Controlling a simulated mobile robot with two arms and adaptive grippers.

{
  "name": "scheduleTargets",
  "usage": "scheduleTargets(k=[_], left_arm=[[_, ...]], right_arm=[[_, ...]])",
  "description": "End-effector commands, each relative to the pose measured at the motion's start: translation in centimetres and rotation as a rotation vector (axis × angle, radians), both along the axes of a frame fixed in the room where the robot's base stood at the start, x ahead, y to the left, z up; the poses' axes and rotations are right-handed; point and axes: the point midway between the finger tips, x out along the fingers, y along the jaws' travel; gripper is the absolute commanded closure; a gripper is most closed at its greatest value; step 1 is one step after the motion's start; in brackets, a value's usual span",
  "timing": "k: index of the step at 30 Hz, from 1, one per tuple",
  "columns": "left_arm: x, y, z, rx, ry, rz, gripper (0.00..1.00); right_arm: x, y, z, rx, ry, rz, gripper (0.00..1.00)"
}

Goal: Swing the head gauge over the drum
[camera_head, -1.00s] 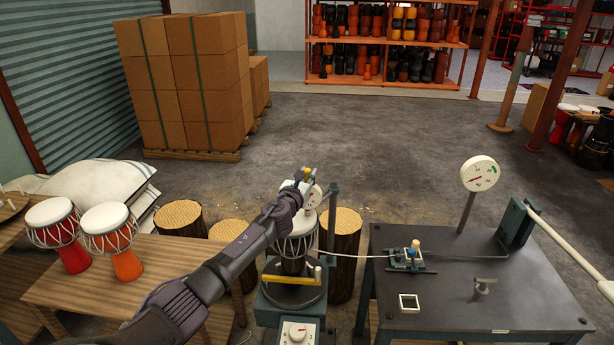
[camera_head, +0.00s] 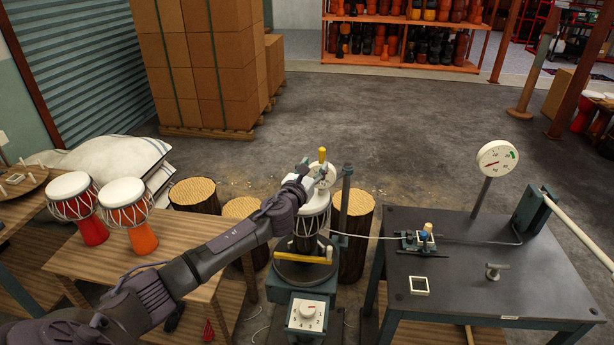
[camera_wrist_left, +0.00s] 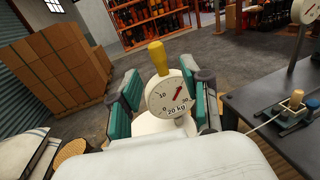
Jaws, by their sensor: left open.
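The head gauge (camera_head: 321,175) is a round white dial with an upright yellow handle (camera_head: 322,154), beside a dark post (camera_head: 345,190). The drum (camera_head: 312,222), with a white head, stands upright on a round turntable (camera_head: 302,270). The dial appears at the drum's far upper edge; I cannot tell whether it is over the head. My left gripper (camera_head: 304,172) is at the dial's near left side. In the left wrist view its teal fingers (camera_wrist_left: 160,95) are apart, one each side of the dial (camera_wrist_left: 168,97), without visible grip. My right gripper is not in view.
A dark worktable (camera_head: 470,280) with another dial (camera_head: 497,158) and a cable clamp (camera_head: 420,240) stands right. Log stumps (camera_head: 195,195) are behind.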

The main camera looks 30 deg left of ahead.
Motion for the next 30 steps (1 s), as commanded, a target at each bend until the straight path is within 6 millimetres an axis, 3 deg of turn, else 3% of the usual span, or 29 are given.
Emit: scheduleTargets(k=[3, 9, 27, 30], left_arm=[[-2.1, -0.4, 0.0, 0.003, 0.001, -0.003, 0.53], [-4.2, -0.7, 0.1, 0.001, -0.001, 0.0, 0.53], [-4.6, -0.7, 0.1, 0.0, -0.001, 0.0, 0.53], [-4.6, -0.6, -0.9, -0.025, 0.011, 0.004, 0.53]], right_arm=[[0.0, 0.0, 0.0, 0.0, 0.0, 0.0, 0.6], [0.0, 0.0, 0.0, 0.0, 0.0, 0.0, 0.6], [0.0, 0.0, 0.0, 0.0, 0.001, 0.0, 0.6], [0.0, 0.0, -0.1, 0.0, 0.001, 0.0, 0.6]])
